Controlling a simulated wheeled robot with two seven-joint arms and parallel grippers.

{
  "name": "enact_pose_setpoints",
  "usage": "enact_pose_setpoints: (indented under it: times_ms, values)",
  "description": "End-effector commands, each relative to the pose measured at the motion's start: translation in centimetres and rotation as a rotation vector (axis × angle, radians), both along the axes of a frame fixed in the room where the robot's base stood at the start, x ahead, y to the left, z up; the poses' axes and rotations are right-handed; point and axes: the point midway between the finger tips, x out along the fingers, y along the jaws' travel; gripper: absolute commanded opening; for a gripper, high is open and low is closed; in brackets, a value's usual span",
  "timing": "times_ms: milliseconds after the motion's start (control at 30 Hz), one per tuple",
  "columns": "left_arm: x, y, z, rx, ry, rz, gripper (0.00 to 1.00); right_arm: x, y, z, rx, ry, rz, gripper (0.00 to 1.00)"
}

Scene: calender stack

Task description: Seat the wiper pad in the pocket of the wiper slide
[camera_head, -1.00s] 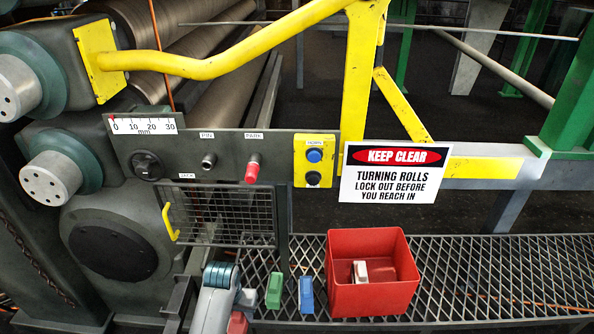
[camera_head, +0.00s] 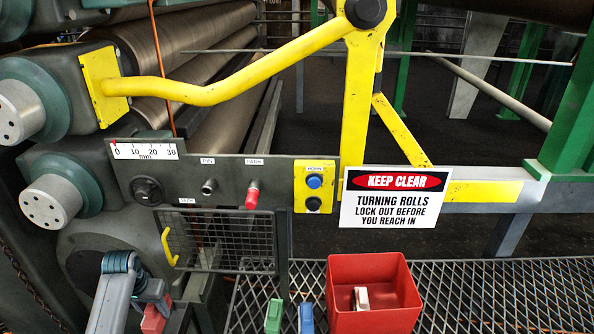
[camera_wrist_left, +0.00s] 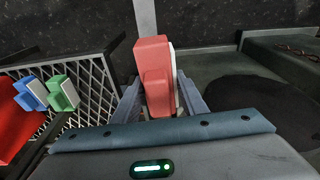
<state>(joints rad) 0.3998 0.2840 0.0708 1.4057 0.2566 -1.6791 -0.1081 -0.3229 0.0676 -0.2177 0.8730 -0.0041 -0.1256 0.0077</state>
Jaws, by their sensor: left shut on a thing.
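My left gripper (camera_head: 152,300) is at the lower left of the head view, in front of the dark machine side and below left of the mesh guard. It is shut on a red wiper pad (camera_head: 153,321). In the left wrist view the red pad (camera_wrist_left: 153,70) stands up between the two fingers (camera_wrist_left: 160,102), with a pale strip along its right side. A green pad (camera_head: 274,316) and a blue pad (camera_head: 306,317) stand on the grating, away from the gripper. I cannot make out the wiper slide's pocket for certain. My right gripper is not in view.
A red bin (camera_head: 374,319) with a pale-edged block (camera_head: 361,298) inside stands on the grating (camera_head: 480,290). The mesh guard (camera_head: 222,240) with its yellow handle (camera_head: 169,247) is close to my left gripper. Rolls and a yellow rail (camera_head: 235,65) lie above.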

Motion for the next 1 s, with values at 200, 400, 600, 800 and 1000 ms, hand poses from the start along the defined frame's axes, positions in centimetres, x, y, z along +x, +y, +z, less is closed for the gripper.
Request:
enact_pose_setpoints:
  times_ms: [200,400,600,800,1000]
  values:
    - [1.2,10.2,4.8,0.004,-0.003,0.072,0.1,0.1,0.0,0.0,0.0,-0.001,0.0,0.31]
    - [1.3,18.6,9.8,0.003,-0.002,0.143,0.1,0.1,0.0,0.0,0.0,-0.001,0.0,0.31]
    - [0.9,24.1,13.6,0.0,-0.002,0.196,0.1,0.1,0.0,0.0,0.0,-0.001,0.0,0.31]
    - [0.3,27.7,16.3,0.0,-0.001,0.235,0.1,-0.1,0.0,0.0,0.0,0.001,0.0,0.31]
    - [-0.3,30.4,18.5,0.0,0.0,0.266,0.1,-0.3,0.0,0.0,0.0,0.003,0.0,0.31]
